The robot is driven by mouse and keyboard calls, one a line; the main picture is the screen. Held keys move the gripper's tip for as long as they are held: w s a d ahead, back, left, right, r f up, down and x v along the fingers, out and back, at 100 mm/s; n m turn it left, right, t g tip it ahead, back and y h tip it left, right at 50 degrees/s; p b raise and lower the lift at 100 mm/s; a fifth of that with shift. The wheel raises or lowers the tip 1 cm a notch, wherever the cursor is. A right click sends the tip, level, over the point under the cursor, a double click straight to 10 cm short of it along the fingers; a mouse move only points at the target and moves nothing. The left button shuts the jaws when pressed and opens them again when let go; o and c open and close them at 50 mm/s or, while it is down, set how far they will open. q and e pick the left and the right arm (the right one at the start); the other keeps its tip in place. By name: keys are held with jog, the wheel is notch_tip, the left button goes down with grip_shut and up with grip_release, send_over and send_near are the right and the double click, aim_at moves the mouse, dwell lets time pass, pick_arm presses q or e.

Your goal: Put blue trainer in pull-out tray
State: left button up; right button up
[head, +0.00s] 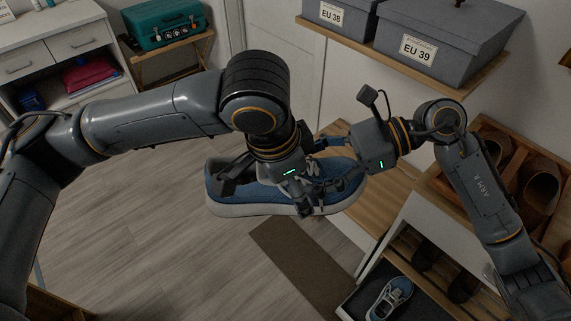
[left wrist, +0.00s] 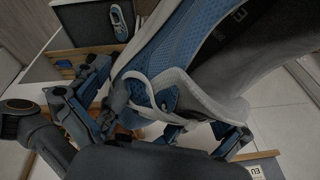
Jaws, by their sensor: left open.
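A blue trainer (head: 340,175) with a white sole is held in the air in the middle of the head view, and it fills much of the left wrist view (left wrist: 185,65). My left gripper (head: 265,188) is open around the trainer from above, its fingers close to the shoe's sides. My right gripper (head: 325,172) reaches in from the right and is shut on the trainer; its fingertips are partly hidden. The dark pull-out tray (head: 352,305) is at the lower right, below the shelving. Another blue trainer (head: 390,298) lies in it.
Cubby shelving (head: 405,215) with brown shoes (head: 541,185) stands at the right. Grey boxes (head: 445,40) sit on a wall shelf above. A teal case (head: 163,24) rests on a small stand at the back left. Wooden floor (head: 160,240) is clear at the left.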

pick_arm(q)
jog(key=shift+x, duration=0.9)
jog(key=shift+c, duration=0.2)
jog(key=c, duration=1.4)
pick_arm(e)
jog(key=o, duration=1.2)
pick_arm(q)
jog(key=c, duration=0.4)
pick_arm(e)
jog(key=shift+o, duration=1.4)
pick_arm(q)
jog(key=shift+o, duration=0.2)
pick_arm(e)
jog(key=shift+d, duration=0.1)
